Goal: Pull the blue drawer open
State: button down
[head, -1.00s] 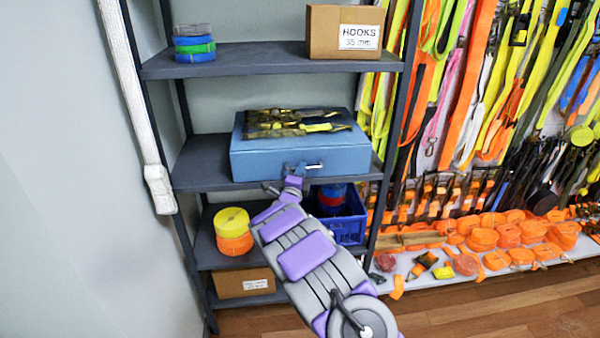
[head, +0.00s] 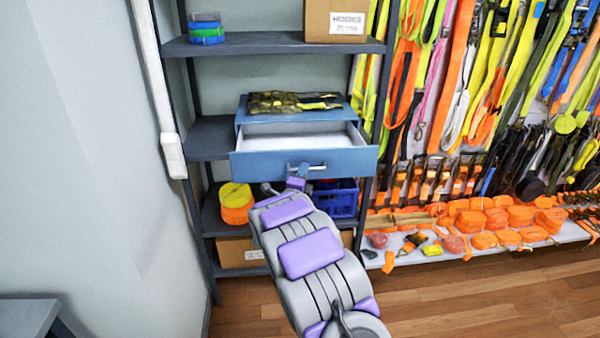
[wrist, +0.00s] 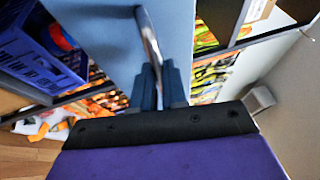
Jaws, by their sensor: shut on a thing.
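The blue drawer (head: 270,164) sticks well out of its blue cabinet (head: 240,118) on the shelf, and its pale inside looks empty. Its metal handle (head: 316,167) crosses the middle of the front. My gripper (head: 302,170) is shut on the handle, seen from the front. In the wrist view the handle (wrist: 148,38) runs up from between the dark blue fingers of my gripper (wrist: 158,80), with the blue drawer front (wrist: 95,28) behind it.
Gloves or straps (head: 290,102) lie on the cabinet top. A blue crate (head: 345,200) and yellow and orange rolls (head: 236,200) sit on the shelf below. A strap wall (head: 480,90) stands at right. Wooden floor (head: 480,290) is free in front.

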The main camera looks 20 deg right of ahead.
jog(key=shift+s+f+b, duration=0.15)
jog(key=shift+s, duration=0.55)
jog(key=shift+s+f+b, duration=0.15)
jog(key=shift+s, duration=0.5)
jog(key=c, duration=1.5)
grip_release()
jog(key=shift+d, duration=0.1)
jog(key=o, duration=0.3)
jog(key=shift+w+d, duration=0.15)
jog(key=shift+d, duration=0.15)
jog(key=p+v, duration=0.2)
jog(key=v, duration=1.5)
jog(key=shift+a+r, duration=0.1)
jog(key=shift+a, duration=0.2)
